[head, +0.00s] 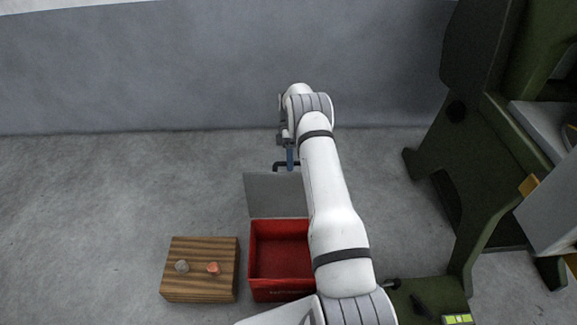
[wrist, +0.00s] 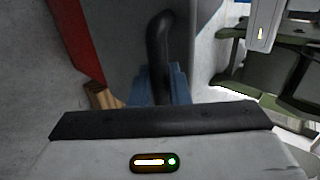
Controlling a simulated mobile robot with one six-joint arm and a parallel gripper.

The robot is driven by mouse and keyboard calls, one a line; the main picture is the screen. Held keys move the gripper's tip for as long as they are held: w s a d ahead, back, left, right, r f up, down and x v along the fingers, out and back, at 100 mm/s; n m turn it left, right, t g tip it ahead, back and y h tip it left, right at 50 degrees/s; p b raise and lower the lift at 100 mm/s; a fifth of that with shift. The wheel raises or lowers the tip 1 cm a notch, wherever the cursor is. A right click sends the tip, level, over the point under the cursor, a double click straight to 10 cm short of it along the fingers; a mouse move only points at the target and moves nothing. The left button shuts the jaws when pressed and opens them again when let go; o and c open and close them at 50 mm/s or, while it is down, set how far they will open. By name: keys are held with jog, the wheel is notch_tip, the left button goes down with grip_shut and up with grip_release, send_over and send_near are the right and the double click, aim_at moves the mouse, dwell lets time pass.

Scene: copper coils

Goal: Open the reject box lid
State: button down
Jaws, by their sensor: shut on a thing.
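The red reject box (head: 256,288) stands on the floor, with its top open and its inside visible; my arm covers its right side. Its grey lid (head: 268,200) is swung back behind the box, and the lid also shows in the wrist view (wrist: 112,40). A black bar handle (head: 277,166) is at the lid's far edge and shows in the wrist view (wrist: 158,45). My gripper (head: 290,160) has its blue fingers (wrist: 176,88) shut on the handle. The exact tilt of the lid is hard to tell.
A wooden block (head: 190,285) with two small round objects on it stands just left of the box. A dark green machine (head: 480,170) stands at the right. A grey wall (head: 200,70) closes off the back. The floor at the left is clear.

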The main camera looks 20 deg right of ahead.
jog(key=shift+a+f, duration=0.15)
jog(key=shift+f, duration=0.2)
jog(key=c, duration=1.6)
grip_release()
jog(key=shift+f, duration=0.1)
jog(key=shift+o, duration=1.2)
jog(key=shift+w+r, duration=0.1)
jog(key=shift+r, duration=0.1)
notch_tip(320, 180, up, 10)
jog(key=p, duration=0.2)
jog(key=shift+p, duration=0.4)
